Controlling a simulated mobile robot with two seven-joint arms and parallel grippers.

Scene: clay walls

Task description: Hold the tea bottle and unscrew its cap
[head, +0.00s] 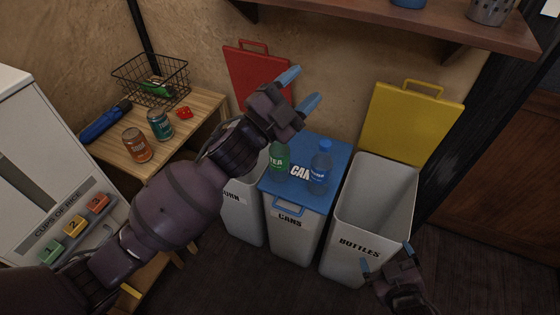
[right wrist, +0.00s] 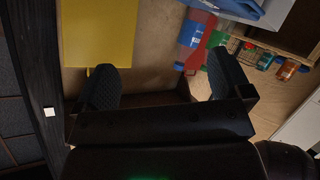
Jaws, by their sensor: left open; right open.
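The green tea bottle (head: 279,162) stands upright on the blue lid of the cans bin (head: 318,201) in the head view. My left arm and hand overlap its top, so its cap cannot be seen there. My left gripper (head: 300,90) is open and empty, with its blue fingertips above and beyond the bottle in the picture. My right gripper (head: 387,257) is open and empty at the lower right, in front of the bottles bin and well apart from the bottle. Its spread fingers also show in the right wrist view (right wrist: 163,82).
A blue water bottle (head: 320,172) stands close right of the tea bottle. The bottles bin (head: 345,225) has its yellow lid (head: 410,122) raised; a red lid (head: 258,75) stands raised behind. A wooden shelf (head: 400,25) overhangs the back. Cans and a basket (head: 152,78) occupy the left table.

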